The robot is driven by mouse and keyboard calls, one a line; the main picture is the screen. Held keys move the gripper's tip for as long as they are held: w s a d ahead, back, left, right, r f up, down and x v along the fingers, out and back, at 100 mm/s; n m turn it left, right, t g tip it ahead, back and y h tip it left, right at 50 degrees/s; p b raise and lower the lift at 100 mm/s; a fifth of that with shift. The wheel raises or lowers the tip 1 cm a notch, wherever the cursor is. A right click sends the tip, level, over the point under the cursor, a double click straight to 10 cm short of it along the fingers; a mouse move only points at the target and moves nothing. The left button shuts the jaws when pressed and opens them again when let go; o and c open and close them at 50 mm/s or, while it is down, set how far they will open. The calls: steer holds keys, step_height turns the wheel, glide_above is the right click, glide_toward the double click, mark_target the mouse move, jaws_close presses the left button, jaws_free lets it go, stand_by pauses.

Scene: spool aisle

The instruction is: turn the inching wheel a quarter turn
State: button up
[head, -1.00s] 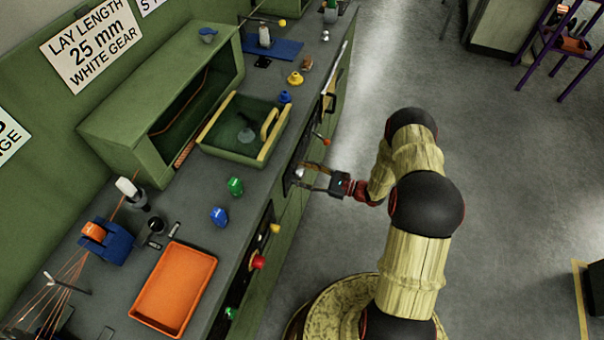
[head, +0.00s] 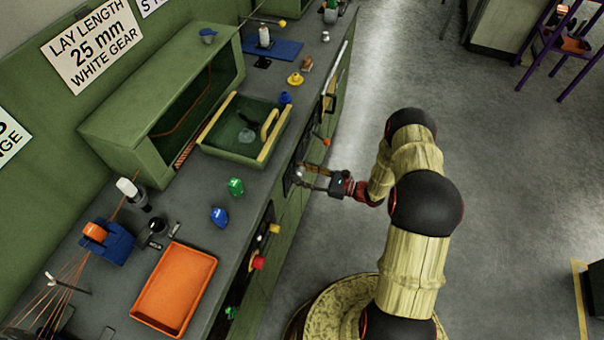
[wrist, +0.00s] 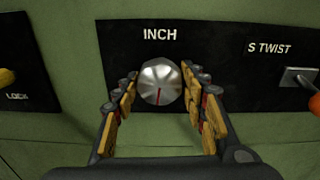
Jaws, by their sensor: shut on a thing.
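The inching wheel (wrist: 160,80) is a silver faceted knob with a red mark. In the wrist view it sits on a black plate (wrist: 205,42) labelled INCH, and the red mark points down, very slightly left. My gripper (wrist: 160,88) has a finger on each side of the wheel and is shut on it. In the head view my gripper (head: 312,176) reaches the green bench front from the right, and the wheel is small there.
An orange-tipped lever (wrist: 300,80) labelled S TWIST is right of the wheel. A yellow LOCK knob (wrist: 7,76) is to the left. In the head view a red button (head: 258,262) is on the bench front. Open floor (head: 520,200) lies to the right.

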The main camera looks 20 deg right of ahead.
steer(key=m+p, duration=0.1)
steer(key=m, duration=0.8)
steer(key=shift+p, duration=0.35)
steer(key=m, duration=0.4)
steer(key=shift+r+p, duration=0.1)
steer(key=shift+p, duration=0.3)
steer(key=shift+m, duration=2.1)
steer(key=shift+p, duration=0.3)
steer(key=o, duration=1)
steer(key=shift+o, duration=0.9)
steer(key=shift+s+d, duration=0.1)
